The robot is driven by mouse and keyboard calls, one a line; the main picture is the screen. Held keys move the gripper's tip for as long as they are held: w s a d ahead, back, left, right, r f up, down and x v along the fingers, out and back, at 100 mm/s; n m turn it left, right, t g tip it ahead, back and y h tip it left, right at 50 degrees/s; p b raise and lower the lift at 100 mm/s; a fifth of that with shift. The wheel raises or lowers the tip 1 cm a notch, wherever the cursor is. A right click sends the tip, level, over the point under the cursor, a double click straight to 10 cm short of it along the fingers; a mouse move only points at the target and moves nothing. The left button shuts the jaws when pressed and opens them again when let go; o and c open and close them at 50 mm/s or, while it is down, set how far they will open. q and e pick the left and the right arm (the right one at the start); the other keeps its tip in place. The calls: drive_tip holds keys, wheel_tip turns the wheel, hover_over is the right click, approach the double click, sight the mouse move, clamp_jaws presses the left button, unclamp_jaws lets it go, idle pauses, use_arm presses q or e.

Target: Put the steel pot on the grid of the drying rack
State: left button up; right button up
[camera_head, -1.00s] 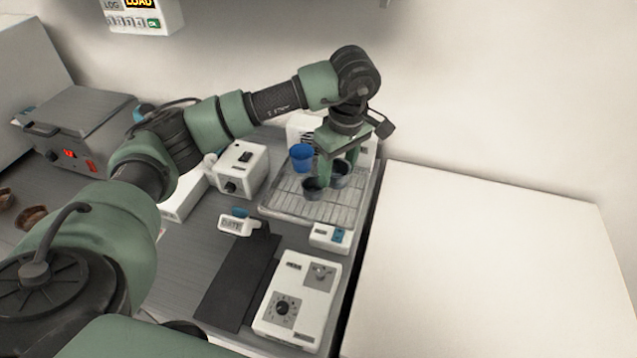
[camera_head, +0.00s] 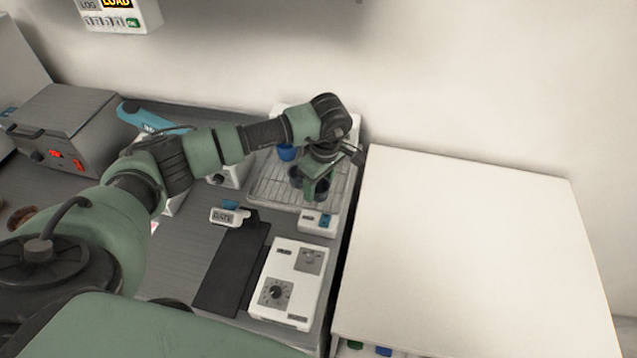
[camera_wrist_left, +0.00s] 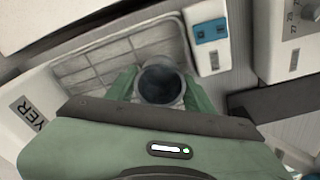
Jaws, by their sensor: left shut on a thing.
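The steel pot (camera_wrist_left: 162,84), a small round vessel with a dark inside, is upright between the two green fingers of my left gripper (camera_wrist_left: 164,92). In the head view my left gripper (camera_head: 311,186) is over the front right part of the drying rack (camera_head: 262,197), shut on the pot, which is mostly hidden by a finger. The rack is a pale tray with a wire grid, which also shows behind the pot in the left wrist view (camera_wrist_left: 84,75). I cannot tell whether the pot touches the grid. My right gripper is not in view.
A blue cup (camera_head: 286,153) is at the back left of the rack. A small white device with a blue part (camera_head: 318,222) stands at its front edge. A white box with a knob (camera_head: 290,283) and a black mat (camera_head: 232,270) lie nearer. A white cabinet (camera_head: 470,250) is at right.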

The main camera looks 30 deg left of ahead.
use_arm(q)
drive_tip(key=shift+f, duration=0.2)
drive_tip(key=o, duration=1.3)
drive_tip(key=shift+r, duration=0.1)
drive_tip(key=shift+o, duration=0.2)
drive_tip(key=shift+r, duration=0.3)
wheel_tip(320, 180, up, 12)
drive_tip(key=d+b, duration=0.1)
drive_tip(key=b, duration=0.3)
drive_tip(key=shift+s+d+f+b, duration=0.15)
drive_tip(key=shift+s+d+b, duration=0.05)
drive_tip(key=shift+b, duration=0.15)
